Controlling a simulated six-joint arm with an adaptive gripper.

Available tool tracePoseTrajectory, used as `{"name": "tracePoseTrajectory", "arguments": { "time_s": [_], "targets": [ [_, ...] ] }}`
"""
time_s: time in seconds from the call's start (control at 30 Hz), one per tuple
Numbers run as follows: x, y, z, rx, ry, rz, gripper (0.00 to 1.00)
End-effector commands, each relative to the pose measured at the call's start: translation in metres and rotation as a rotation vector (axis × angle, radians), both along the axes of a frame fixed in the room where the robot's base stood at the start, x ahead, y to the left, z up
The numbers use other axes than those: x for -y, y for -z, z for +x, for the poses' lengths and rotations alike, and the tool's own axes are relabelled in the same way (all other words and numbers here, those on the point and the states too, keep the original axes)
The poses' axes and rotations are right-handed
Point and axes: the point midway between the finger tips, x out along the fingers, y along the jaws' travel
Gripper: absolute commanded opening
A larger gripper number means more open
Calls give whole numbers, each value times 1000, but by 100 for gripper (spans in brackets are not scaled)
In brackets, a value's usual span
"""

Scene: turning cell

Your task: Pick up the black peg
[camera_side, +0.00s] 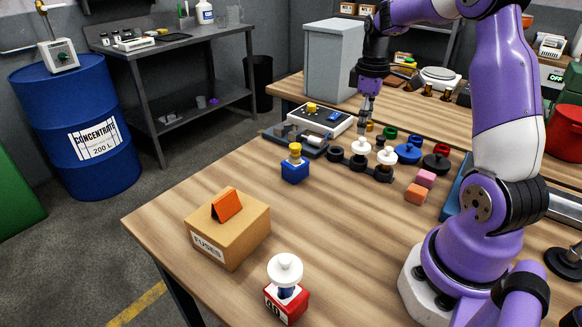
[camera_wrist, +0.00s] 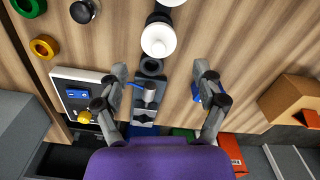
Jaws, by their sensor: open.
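The black peg (camera_wrist: 84,11), with a shiny rounded top, is at the upper left of the wrist view, outside my jaws. In the side view a small dark shape (camera_side: 380,142) just right of my gripper may be the same peg; it is partly hidden. My gripper (camera_side: 366,122) is open above the table, behind the dark socket rail (camera_side: 335,154). In the wrist view my gripper (camera_wrist: 160,69) has its fingers wide apart, with part of the rail and a grey cylinder between them. Nothing is held.
White pegs (camera_side: 361,147) stand at the rail. A fuse box (camera_side: 232,232) sits in front left. The wood between is clear.

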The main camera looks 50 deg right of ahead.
Motion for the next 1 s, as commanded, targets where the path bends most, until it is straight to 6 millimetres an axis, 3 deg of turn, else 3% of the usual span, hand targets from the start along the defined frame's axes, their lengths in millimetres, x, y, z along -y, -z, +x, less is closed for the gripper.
{"name": "tracePoseTrajectory", "arguments": {
  "time_s": [0.53,0.83,0.87,1.0],
  "targets": [
    [1,74,-1,-1,1,1,78],
    [1,82,-1,2,1,-3,78],
    [1,82,-1,2,1,-3,73],
    [1,82,-1,2,1,-3,4]
  ]
}}
